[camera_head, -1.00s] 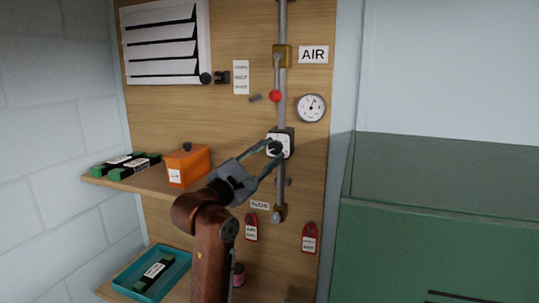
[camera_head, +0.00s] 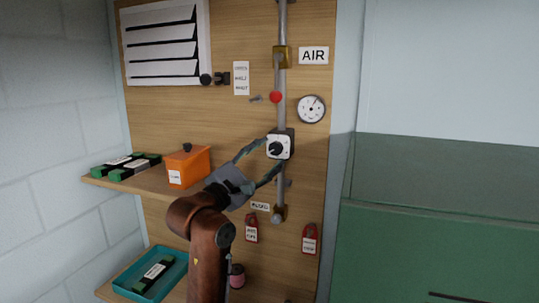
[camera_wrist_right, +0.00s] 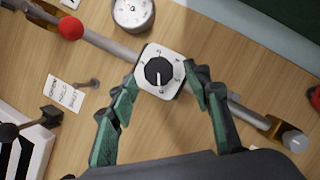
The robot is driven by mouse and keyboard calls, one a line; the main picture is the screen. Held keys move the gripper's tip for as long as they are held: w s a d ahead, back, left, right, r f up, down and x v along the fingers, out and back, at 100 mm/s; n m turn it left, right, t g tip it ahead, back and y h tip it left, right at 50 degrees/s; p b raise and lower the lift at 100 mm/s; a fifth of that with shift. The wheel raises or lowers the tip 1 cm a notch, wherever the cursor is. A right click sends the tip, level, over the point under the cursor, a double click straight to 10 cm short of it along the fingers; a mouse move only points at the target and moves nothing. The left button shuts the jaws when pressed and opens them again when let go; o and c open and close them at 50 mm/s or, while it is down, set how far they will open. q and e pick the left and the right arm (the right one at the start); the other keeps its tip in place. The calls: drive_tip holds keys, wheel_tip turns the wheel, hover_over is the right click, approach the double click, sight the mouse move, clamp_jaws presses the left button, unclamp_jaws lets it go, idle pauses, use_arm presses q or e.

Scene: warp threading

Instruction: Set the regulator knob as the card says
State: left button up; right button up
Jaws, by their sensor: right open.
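The regulator (camera_head: 280,145) is a white-faced box with a black knob (camera_head: 275,149) on the vertical air pipe. In the right wrist view the knob (camera_wrist_right: 159,71) has a white pointer line and sits amid marks on the white dial plate (camera_wrist_right: 143,61). My right gripper (camera_head: 259,160) is open, its fingers spread on either side of the regulator in the wrist view (camera_wrist_right: 161,95), apart from the knob. A small white card (camera_head: 241,77) is on the board at upper left of the regulator; its print is too small to read surely. My left gripper is not in view.
A pressure gauge (camera_head: 311,108) and an AIR sign (camera_head: 313,55) are right of the pipe. A red ball handle (camera_head: 275,97) is above the regulator. An orange box (camera_head: 188,165) stands on the shelf at left. Red tags (camera_head: 309,239) hang below.

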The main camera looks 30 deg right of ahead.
drive_tip(key=v, duration=1.1)
